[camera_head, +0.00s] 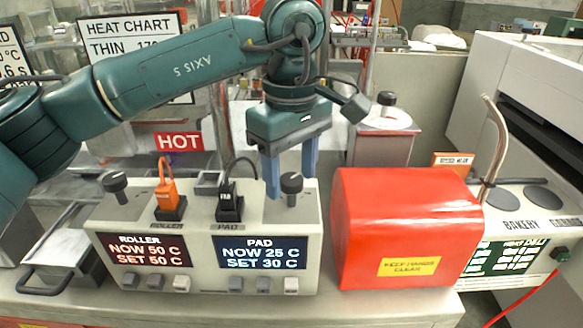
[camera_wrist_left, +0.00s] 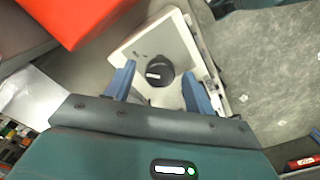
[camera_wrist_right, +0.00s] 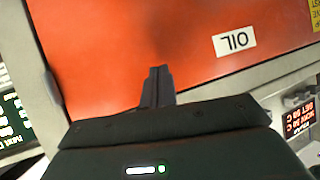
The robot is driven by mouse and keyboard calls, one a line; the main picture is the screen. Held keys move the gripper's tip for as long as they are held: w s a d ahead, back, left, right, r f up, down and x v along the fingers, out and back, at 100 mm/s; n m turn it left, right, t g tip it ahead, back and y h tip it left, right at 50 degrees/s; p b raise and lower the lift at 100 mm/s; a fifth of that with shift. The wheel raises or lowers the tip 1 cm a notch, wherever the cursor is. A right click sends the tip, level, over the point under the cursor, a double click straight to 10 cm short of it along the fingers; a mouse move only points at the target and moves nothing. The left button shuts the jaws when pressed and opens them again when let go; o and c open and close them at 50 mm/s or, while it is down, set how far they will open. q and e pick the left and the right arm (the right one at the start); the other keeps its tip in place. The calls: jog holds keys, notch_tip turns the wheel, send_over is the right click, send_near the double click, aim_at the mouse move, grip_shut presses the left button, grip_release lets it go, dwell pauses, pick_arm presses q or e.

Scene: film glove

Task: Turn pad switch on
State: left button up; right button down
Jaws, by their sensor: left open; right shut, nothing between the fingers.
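The pale control box (camera_head: 205,228) stands on the bench with a ROLLER half on the left and a PAD half on the right. The PAD display (camera_head: 260,252) reads NOW 25 C, SET 30 C. A black knob (camera_head: 291,184) sits on top at the box's right end; the left wrist view shows it from above (camera_wrist_left: 160,72). My left gripper (camera_head: 289,178) points down over this knob, open, with its blue fingers on either side and no visible grip. A black plug marked PAD (camera_head: 229,203) stands left of it. My right gripper (camera_wrist_right: 158,72) is shut and empty.
The ROLLER half has an orange plug (camera_head: 167,195) and another black knob (camera_head: 115,183). A red cover (camera_head: 405,220) stands close to the box's right.

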aim_at(291, 178)
pick_arm(q)
notch_tip(291, 178, up, 13)
jog(key=shift+p, duration=0.4)
jog(key=shift+r, duration=0.1)
